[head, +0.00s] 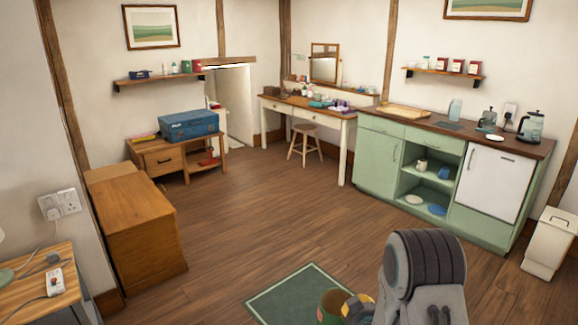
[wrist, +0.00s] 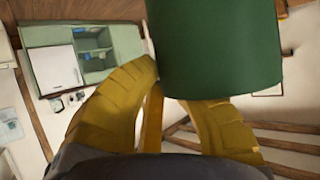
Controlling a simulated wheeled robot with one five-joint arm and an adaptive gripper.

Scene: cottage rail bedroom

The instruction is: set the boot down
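The boot (head: 331,306) shows at the bottom edge of the head view as a dark green upright cylinder with a brown inside and a small red patch. Its lower part is cut off by the frame. In the wrist view the boot (wrist: 215,45) is a large plain green shape filling the top middle. My gripper (head: 352,304) has yellow fingers against the boot's right side. In the wrist view my gripper (wrist: 170,95) has its fingers closed in on the boot, which hides the right fingertip. The boot's bottom is not clear to see.
A dark green rug (head: 295,295) with a pale border lies on the wooden floor around the boot in the picture. The floor (head: 270,215) beyond is clear. A wooden chest (head: 140,230) stands left, a green kitchen unit (head: 385,165) right, and a white bin (head: 550,243) far right.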

